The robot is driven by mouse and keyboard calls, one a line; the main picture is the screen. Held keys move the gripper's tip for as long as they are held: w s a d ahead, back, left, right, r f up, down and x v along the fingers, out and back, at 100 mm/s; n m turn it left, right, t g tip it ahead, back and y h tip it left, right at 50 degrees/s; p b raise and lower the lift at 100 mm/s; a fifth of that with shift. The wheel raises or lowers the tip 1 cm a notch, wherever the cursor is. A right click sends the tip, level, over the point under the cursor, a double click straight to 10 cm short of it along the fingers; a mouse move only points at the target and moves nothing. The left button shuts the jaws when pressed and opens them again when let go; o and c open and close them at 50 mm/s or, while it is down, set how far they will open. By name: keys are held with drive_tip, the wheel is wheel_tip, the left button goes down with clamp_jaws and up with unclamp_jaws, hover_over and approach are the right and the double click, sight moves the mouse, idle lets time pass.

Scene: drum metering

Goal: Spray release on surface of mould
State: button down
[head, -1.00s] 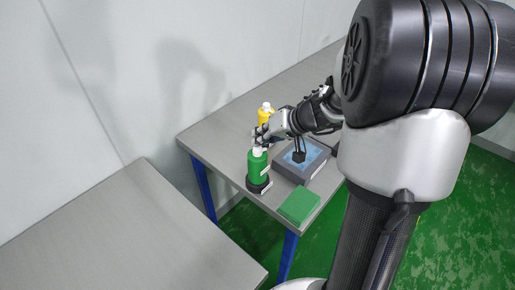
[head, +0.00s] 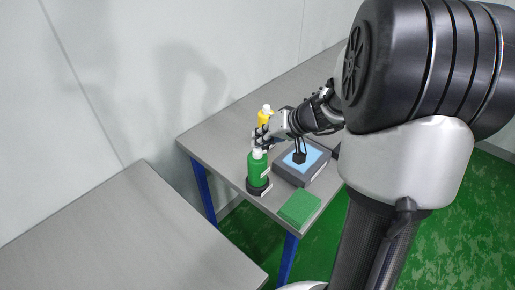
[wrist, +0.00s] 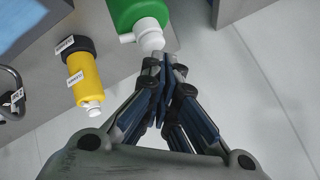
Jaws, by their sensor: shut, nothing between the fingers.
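A green bottle (head: 258,174) with a white top stands upright in a dark holder at the table's near left corner. In the wrist view its green body (wrist: 136,10) and white nozzle (wrist: 151,36) show just beyond my fingertips. My gripper (head: 261,140) is above and just behind the bottle's top. In the wrist view my gripper (wrist: 168,68) has its fingers together, with nothing between them. The mould (head: 287,177), a dark grey block with a light blue top face, lies right of the bottle. Part of it is hidden by my wrist.
A yellow bottle (head: 264,117) stands behind my gripper, and it also shows in the wrist view (wrist: 86,80) with a dark, labelled base. A green pad (head: 300,207) lies at the table's front edge. An empty grey table (head: 110,230) stands at left.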

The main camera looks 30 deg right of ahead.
drive_tip(key=shift+r, duration=0.3)
wheel_tip(320, 180, up, 6)
drive_tip(key=p, duration=0.2)
drive_tip(key=shift+p, duration=0.4)
idle(0.6)
drive_tip(key=s+a+r+n+g, duration=0.3)
drive_tip(key=s+a+r, duration=0.1)
drive_tip(key=s+a, duration=1)
drive_tip(key=s+a+h, duration=0.1)
drive_tip(key=s+h, duration=0.3)
drive_tip(key=s, duration=0.8)
drive_tip(key=shift+f+n+g, duration=0.3)
drive_tip(key=shift+f+n, duration=0.1)
